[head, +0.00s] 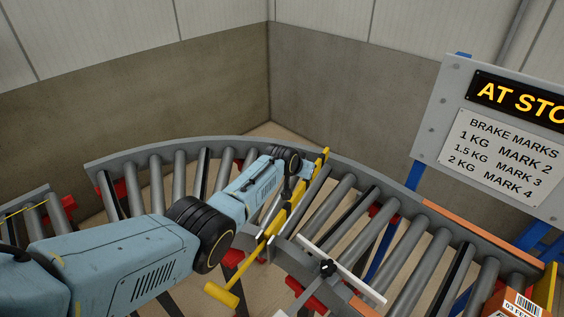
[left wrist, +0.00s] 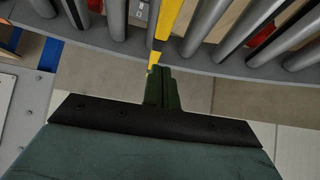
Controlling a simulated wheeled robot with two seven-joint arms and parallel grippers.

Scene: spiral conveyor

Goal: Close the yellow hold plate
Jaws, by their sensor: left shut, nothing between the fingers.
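The yellow hold plate (head: 275,229) is a long yellow bar with a dark patch lying across the curved roller conveyor. Its yellow handle (head: 222,294) sticks out past the conveyor's near edge. My left gripper (head: 302,168) is at the bar's far end, over the conveyor's far side. In the left wrist view, the shut, empty fingers (left wrist: 161,76) meet or nearly meet the end of the yellow and black bar (left wrist: 168,30); I cannot tell whether they touch. My forearm hides part of the conveyor. My right gripper is not in view.
The conveyor's grey rails (head: 225,146) curve from left to right. A white bar with a black knob (head: 327,267) crosses the rollers right of the plate. An orange box (head: 512,299) sits at lower right. A brake marks sign (head: 500,150) stands behind, and walls close off the back.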

